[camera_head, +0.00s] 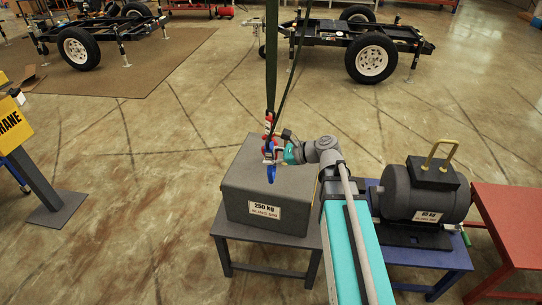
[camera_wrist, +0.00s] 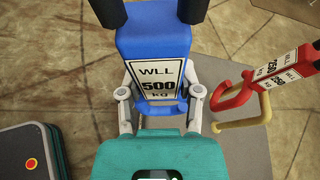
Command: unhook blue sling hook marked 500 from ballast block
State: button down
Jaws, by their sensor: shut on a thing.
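The blue sling hook (camera_wrist: 155,45), labelled WLL 500 kg, fills the upper middle of the wrist view. My gripper (camera_wrist: 160,98) is shut on it, with one finger on each side of its body. Its lower end is partly hidden by my gripper's teal housing. In the head view the blue hook (camera_head: 271,174) hangs at the top of the grey ballast block (camera_head: 265,190), marked 250 kg. A brass-coloured lifting loop (camera_wrist: 245,126) shows right of the blue hook in the wrist view.
Dark green slings (camera_head: 283,85) rise from the hooks. Floor behind the block is clear.

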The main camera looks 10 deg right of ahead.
jog(key=shift+c, duration=1)
grip_release()
